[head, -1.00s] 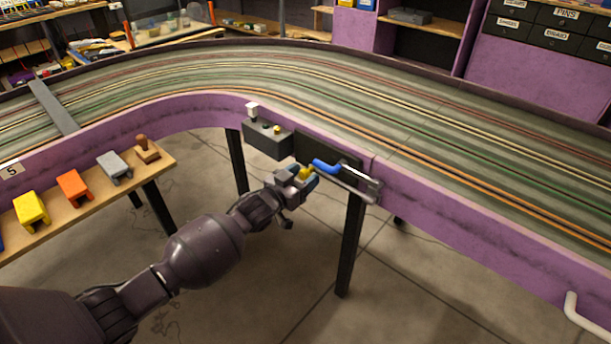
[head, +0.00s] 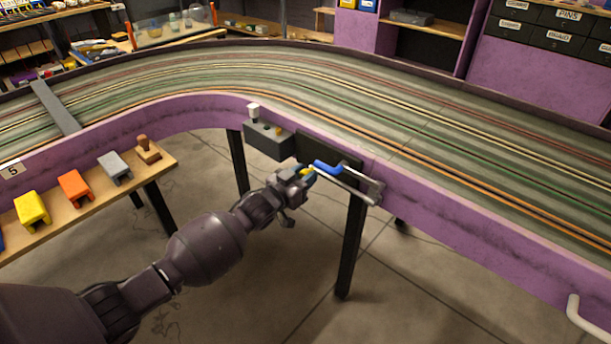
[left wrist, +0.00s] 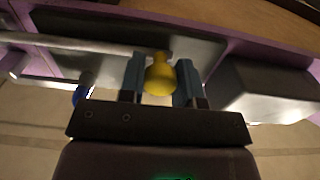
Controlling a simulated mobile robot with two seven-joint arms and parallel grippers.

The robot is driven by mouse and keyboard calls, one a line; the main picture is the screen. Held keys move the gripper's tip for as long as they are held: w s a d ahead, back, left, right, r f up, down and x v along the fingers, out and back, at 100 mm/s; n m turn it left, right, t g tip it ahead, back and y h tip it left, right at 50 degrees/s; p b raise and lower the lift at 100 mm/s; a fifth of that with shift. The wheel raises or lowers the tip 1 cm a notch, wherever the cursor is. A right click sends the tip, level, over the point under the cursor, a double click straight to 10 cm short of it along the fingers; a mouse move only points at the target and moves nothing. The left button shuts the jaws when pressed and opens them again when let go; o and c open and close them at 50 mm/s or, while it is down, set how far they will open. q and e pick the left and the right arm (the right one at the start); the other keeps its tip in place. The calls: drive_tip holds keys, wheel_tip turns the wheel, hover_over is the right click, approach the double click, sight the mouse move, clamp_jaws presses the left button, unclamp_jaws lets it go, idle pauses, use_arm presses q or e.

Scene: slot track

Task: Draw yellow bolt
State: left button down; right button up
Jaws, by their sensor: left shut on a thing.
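The yellow bolt's knob (left wrist: 160,78) sits between the two blue fingers of my left gripper (left wrist: 160,66) in the left wrist view. The gripper is shut on it. In the head view the yellow knob (head: 306,171) shows only as a small patch at the fingertips of my left gripper (head: 307,174), against the dark plate (head: 330,150) on the purple track side. A metal rod (left wrist: 85,42) runs left from near the knob in the left wrist view. My right gripper is not in view.
A blue handle (head: 326,167) on a metal bar (head: 362,187) is close right of the gripper. A grey control box (head: 268,140) is mounted to the left. A wooden shelf with yellow (head: 32,209), orange (head: 75,188) and grey (head: 114,168) blocks stands further left.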

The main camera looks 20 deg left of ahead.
use_arm(q)
drive_tip(key=a, duration=0.1)
drive_tip(key=w+a, duration=0.1)
drive_tip(key=a, duration=0.2)
drive_tip(key=shift+w, duration=0.25)
drive_tip(key=c, duration=0.8)
unclamp_jaws()
drive_tip(key=shift+a, duration=0.15)
